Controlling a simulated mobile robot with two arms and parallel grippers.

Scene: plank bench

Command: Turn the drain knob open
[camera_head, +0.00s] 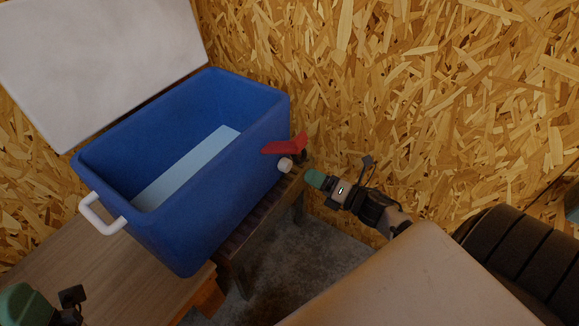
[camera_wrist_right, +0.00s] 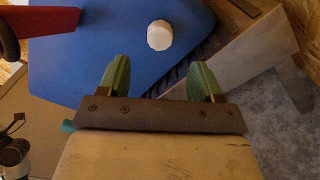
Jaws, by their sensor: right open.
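The drain knob (camera_head: 285,165) is a small white round knob low on the right end of the blue cooler (camera_head: 180,235). In the right wrist view the white knob (camera_wrist_right: 160,35) sits on the blue wall beyond my fingertips. My right gripper (camera_head: 312,178) is just to the right of the knob, apart from it. In the wrist view its two green fingers (camera_wrist_right: 158,75) are spread with nothing between them. My left gripper (camera_head: 25,300) shows only in part at the lower left corner; its jaws cannot be made out.
The white lid (camera_head: 100,65) stands open. The cooler rests on a plank bench (camera_head: 100,275). A chipboard wall (camera_head: 420,90) stands behind.

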